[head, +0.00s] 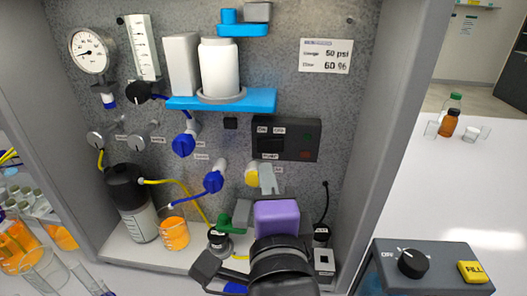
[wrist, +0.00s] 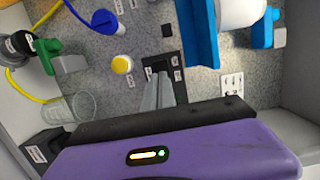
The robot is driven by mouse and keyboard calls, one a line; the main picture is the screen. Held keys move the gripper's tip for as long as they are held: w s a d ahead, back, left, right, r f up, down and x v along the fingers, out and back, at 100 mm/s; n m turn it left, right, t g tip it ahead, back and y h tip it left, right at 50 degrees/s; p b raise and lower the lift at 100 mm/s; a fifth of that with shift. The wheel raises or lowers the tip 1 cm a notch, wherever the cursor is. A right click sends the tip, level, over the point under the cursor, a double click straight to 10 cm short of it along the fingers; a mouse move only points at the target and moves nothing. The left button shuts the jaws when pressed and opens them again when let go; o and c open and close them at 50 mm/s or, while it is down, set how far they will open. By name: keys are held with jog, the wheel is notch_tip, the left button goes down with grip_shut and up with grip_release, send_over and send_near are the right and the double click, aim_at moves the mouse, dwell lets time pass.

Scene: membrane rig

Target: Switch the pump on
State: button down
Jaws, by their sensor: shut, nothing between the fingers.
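The pump switch box (head: 291,146) is a black box on the grey back panel, with ON, OFF and PUMP labels on its left part and dark green and red spots at its right. It also shows in the wrist view (wrist: 178,66), partly hidden behind my fingers. My gripper (head: 268,172) is shut and empty, its fingertips just below the switch box in the head view. In the wrist view the fingertips (wrist: 159,74) overlap the box. I cannot tell whether they touch it, nor which way the switch is set.
A yellow knob (head: 252,175) is just left of my fingers. A blue shelf (head: 225,102) with a white filter vessel (head: 220,68) is above left. Blue valves (head: 184,145), tubing and an orange-filled beaker (head: 174,233) are lower left. The rig's right wall (head: 382,110) stands close.

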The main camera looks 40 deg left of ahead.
aim_at(262, 148)
jog(key=shift+p+x, duration=0.65)
jog(key=shift+x, duration=2.35)
jog(key=shift+w+a, duration=0.15)
